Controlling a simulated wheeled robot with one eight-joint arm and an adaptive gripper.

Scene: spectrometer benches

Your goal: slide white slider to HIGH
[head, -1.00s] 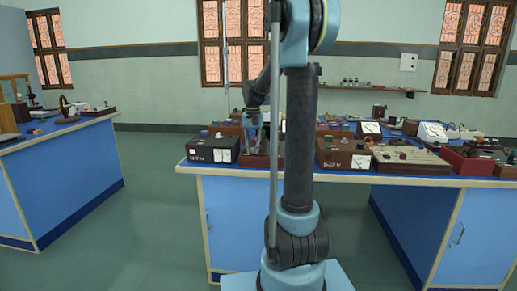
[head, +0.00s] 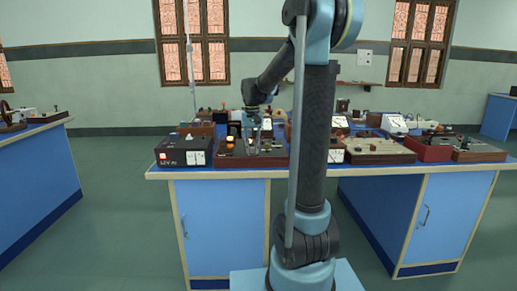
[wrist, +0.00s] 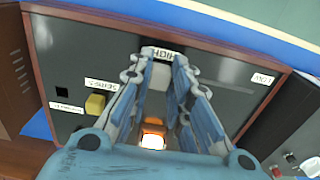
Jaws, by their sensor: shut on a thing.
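The white slider (wrist: 159,77) shows in the wrist view between my fingertips, close to the label HIGH (wrist: 163,54). It sits on the dark top panel of a wood-framed box (wrist: 213,62). My gripper (wrist: 165,76) is shut on the slider, and the fingers partly cover it. In the head view my gripper (head: 252,127) is over the same box (head: 235,161) near the bench front, and the slider is too small to make out there.
In the wrist view a yellow knob (wrist: 95,104) and a lit orange part (wrist: 153,138) are near my fingers. In the head view a black supply box (head: 182,151) stands left of the wooden box. More instruments crowd the bench to the right.

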